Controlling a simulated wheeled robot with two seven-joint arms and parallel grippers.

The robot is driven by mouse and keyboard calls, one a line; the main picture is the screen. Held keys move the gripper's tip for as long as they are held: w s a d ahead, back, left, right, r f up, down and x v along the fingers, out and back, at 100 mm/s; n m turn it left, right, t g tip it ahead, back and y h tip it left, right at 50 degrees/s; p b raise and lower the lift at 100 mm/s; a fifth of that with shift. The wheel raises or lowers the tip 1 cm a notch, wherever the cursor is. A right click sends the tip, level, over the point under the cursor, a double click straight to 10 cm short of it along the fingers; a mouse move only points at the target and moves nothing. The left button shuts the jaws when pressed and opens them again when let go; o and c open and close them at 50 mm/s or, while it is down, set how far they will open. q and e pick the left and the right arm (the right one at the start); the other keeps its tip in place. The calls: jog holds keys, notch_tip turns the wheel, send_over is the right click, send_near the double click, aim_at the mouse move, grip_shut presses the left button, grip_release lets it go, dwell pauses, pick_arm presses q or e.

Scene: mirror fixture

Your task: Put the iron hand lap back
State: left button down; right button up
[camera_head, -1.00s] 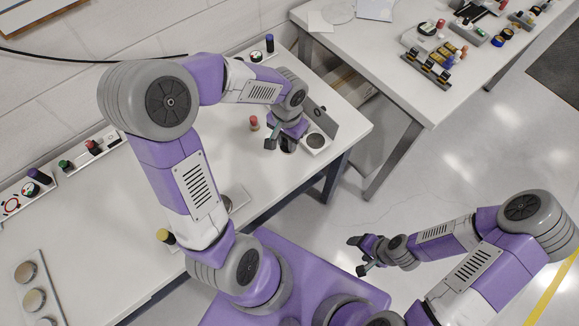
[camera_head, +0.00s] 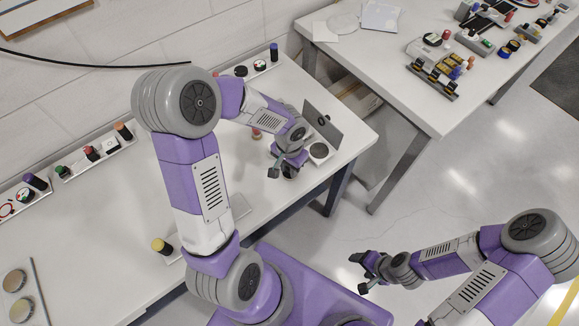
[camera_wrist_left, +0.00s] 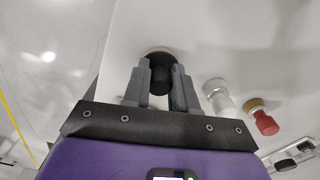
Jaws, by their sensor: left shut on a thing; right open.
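My left gripper (camera_head: 282,173) is over the front part of the left table, near its edge. In the left wrist view the fingers (camera_wrist_left: 158,85) are shut on the dark upright handle of a hand lap (camera_wrist_left: 160,76). A brownish round disc rim shows beyond this handle; I take it for the iron hand lap. I cannot tell whether it touches the table. A red-topped lap with a tan base (camera_wrist_left: 265,121) and a pale grey one (camera_wrist_left: 219,97) stand apart beside it. My right gripper (camera_head: 365,272) is open and empty, out over the floor.
A grey upright panel (camera_head: 326,124) with a dark round-topped pad (camera_head: 319,151) stands right of my left gripper. Racks of small parts (camera_head: 95,150) line the wall. A yellow-topped piece (camera_head: 159,245) stands near the front edge. A second table (camera_head: 400,85) is at the upper right.

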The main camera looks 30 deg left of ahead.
pick_arm(q)
jog(key=shift+f, duration=0.15)
jog(key=c, duration=0.9)
grip_release()
jog(key=shift+r, duration=0.2)
notch_tip(320, 180, up, 12)
jog(key=p, duration=0.3)
jog(key=shift+p, duration=0.35)
